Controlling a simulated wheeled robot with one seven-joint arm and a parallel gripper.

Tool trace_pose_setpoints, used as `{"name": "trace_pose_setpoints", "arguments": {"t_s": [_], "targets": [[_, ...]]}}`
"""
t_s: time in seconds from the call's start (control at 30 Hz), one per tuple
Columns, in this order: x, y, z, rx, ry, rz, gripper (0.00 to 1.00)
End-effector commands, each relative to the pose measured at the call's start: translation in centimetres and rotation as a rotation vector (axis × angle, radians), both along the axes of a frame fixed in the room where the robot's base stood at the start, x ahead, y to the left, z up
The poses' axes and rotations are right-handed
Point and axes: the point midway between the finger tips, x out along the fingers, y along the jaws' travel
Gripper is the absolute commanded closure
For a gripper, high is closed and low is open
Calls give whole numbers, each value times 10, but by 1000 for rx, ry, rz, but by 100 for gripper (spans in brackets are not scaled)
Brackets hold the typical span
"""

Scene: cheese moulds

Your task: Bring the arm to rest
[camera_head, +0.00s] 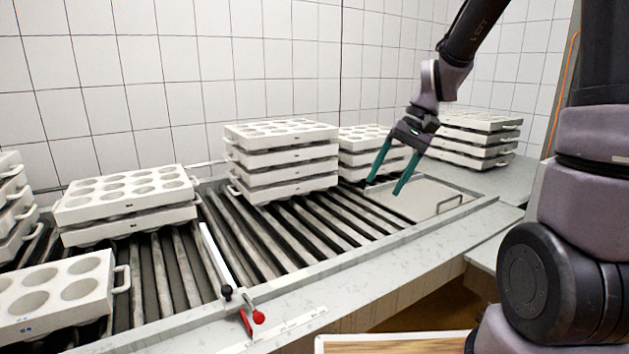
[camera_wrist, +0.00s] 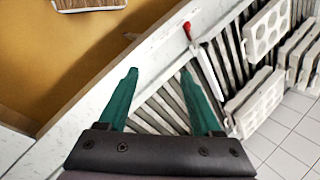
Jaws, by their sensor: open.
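My gripper (camera_head: 385,180) has two teal fingers, spread apart with nothing between them. In the head view it hangs from my arm above the right end of the roller conveyor (camera_head: 325,222), close to a flat metal plate (camera_head: 425,198) with a handle. In the wrist view my gripper (camera_wrist: 158,80) is open over the conveyor's edge and rollers. The fingers appear clear of the mould stacks.
A single mould (camera_head: 60,290) is front left. A red-knobbed lever (camera_head: 258,317) is at the front edge.

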Motion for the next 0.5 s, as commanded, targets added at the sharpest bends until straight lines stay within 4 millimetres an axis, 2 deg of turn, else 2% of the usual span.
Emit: {"name": "trace_pose_setpoints", "arguments": {"t_s": [0.03,0.2,0.5], "targets": [[-7,-7,18,-29,-54,-18,34],[-31,-32,64,-111,-210,-96,34],[-83,-71,127,-184,-480,-256,34]]}}
